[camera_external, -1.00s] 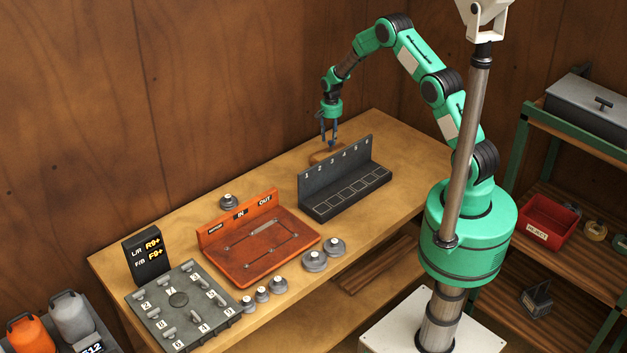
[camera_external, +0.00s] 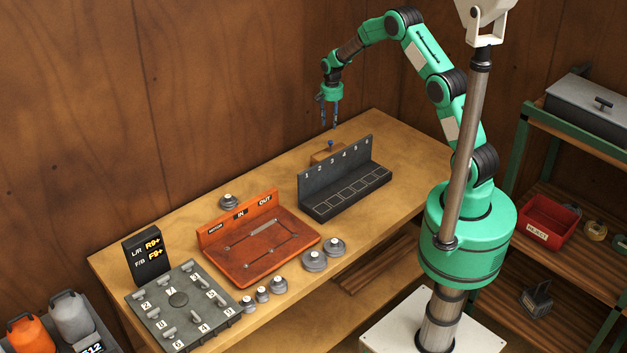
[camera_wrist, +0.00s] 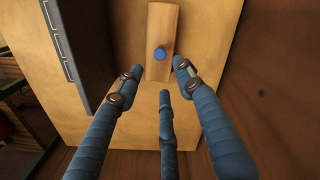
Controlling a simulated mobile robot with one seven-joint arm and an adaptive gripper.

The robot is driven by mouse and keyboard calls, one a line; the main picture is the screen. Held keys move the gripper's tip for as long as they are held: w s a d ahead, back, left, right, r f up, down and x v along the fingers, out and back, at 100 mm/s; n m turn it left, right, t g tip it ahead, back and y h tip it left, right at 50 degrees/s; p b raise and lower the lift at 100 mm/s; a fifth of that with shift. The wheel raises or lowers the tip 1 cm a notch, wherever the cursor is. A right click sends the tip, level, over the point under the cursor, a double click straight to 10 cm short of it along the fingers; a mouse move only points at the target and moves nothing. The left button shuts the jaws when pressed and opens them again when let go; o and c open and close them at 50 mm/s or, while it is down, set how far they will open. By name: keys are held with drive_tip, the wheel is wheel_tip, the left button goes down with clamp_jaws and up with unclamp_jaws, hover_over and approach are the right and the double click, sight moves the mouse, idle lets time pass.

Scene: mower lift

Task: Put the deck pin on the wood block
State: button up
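The wood block (camera_external: 322,156) lies on the workbench behind the dark numbered rack. The deck pin (camera_external: 331,145) has a blue top and stands on the block; in the wrist view the pin's blue round head (camera_wrist: 159,54) sits on the wood block (camera_wrist: 163,22), near the block's lower end. My gripper (camera_external: 329,125) is above the block, with its fingers spread. In the wrist view the three blue fingers of my gripper (camera_wrist: 160,85) are apart, with nothing between them, and the pin is just beyond their tips.
The dark rack (camera_external: 345,180), numbered 1 to 6, stands close in front of the block. An orange tray (camera_external: 262,245) marked IN and OUT, several grey weights (camera_external: 314,261) and a grey numbered panel (camera_external: 180,300) are on the bench to the left. The bench behind the rack's right end is clear.

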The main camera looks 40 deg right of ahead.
idle(0.3)
drive_tip(key=s+a+r+n+t, duration=0.1)
drive_tip(key=s+a+r, duration=0.1)
drive_tip(key=s+r, duration=0.6)
drive_tip(key=s+a+r+n+t, duration=0.15)
drive_tip(key=s+r, duration=0.25)
drive_tip(key=r, duration=0.8)
drive_tip(key=s+a+r+n, duration=0.2)
drive_tip(key=s+r, duration=0.5)
drive_tip(key=r, duration=0.3)
drive_tip(key=s+a+r+n+t, duration=0.1)
drive_tip(key=s+r, duration=0.1)
drive_tip(key=s, duration=0.8)
drive_tip(key=s+a+r+n+t, duration=0.1)
drive_tip(key=s+r+n, duration=0.1)
drive_tip(key=s, duration=0.8)
drive_tip(key=s+a+r+n+t, duration=0.1)
drive_tip(key=s+a+r, duration=0.1)
drive_tip(key=s, duration=0.8)
drive_tip(key=shift+v, duration=0.8)
drive_tip(key=shift+f+n, duration=0.1)
drive_tip(key=shift+n, duration=0.15)
wheel_tip(320, 180, down, 17)
drive_tip(key=b, duration=1.7)
